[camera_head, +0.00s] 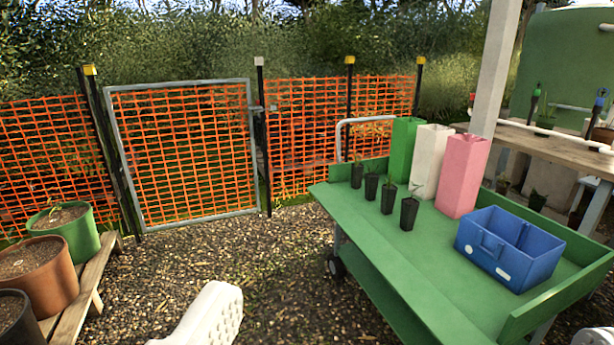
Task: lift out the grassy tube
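Several small black plant tubes stand upright in a row on the green bench (437,270). The nearest tube (409,214) has a thin, spreading sprig. The tube behind it (388,198) has a small green shoot. Farther back are another tube (371,187) and the farthest tube (357,175), with tiny seedlings. The plants are too small to tell which is grassy. My gripper (405,318) shows as two pale fingers set wide apart at the lower edge, one left of centre, one in the right corner. It appears open and empty, apart from the tubes.
A blue divided crate (510,248) sits on the bench, near a pink sleeve (462,175), a white sleeve (430,158) and a green sleeve (406,148). A white post (494,75) rises behind. Large pots (72,232) stand left; gravel (265,262) between is clear. Orange mesh fence (185,150) stands behind.

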